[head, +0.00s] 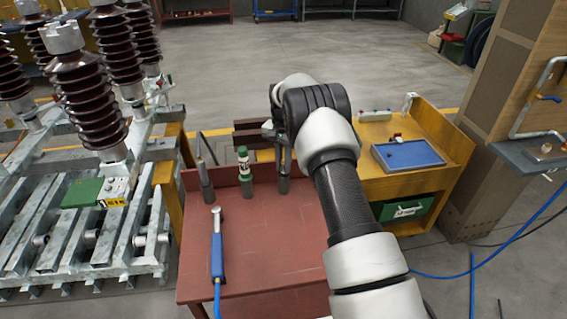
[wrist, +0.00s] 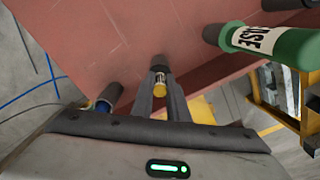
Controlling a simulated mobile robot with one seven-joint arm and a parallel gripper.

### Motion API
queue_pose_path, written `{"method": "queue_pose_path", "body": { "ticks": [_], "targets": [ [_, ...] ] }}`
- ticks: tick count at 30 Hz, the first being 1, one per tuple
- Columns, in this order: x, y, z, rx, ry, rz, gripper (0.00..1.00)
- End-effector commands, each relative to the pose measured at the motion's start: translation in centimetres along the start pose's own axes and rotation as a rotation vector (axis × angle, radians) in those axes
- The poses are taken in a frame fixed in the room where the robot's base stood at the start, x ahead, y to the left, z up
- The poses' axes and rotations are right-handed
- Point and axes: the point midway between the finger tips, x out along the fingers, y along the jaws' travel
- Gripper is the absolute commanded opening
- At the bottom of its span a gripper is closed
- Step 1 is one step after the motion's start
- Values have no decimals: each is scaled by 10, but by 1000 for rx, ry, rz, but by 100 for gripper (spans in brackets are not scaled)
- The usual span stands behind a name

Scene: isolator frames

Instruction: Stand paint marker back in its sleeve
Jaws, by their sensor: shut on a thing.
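My gripper (head: 283,168) points down over the back right part of the red table, mostly behind my arm's end in the head view. In the wrist view its two fingers (wrist: 160,92) are shut on a slim thing with a yellow end and a metallic band, which I take for the paint marker (wrist: 159,84). A dark round sleeve (wrist: 159,63) lies right past the fingertips, in line with the marker; it also shows in the head view (head: 283,186). The marker's lower part is hidden, so I cannot tell how deep it sits in the sleeve.
A green, white-labelled bottle (head: 243,158) stands in a neighbouring sleeve. Another sleeve (head: 206,190) holds a dark tool. A blue-handled tool (head: 217,250) lies on the red table (head: 265,250). In the wrist view a further sleeve (wrist: 107,96) is close to the left.

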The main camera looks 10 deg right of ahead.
Motion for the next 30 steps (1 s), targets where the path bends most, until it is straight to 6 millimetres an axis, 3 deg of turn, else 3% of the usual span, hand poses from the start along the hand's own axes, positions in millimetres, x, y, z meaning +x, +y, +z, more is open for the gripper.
{"method": "queue_pose_path", "body": {
  "ticks": [10, 11, 14, 24, 30],
  "targets": [
    [0, 0, 0, 0, 0, 0, 0],
    [0, 0, 0, 0, 0, 0, 19],
    [0, 0, 0, 0, 0, 0, 36],
    [-3, 0, 0, 0, 1, -1, 36],
    [-31, -1, -1, 0, 4, -3, 36]
  ]
}}
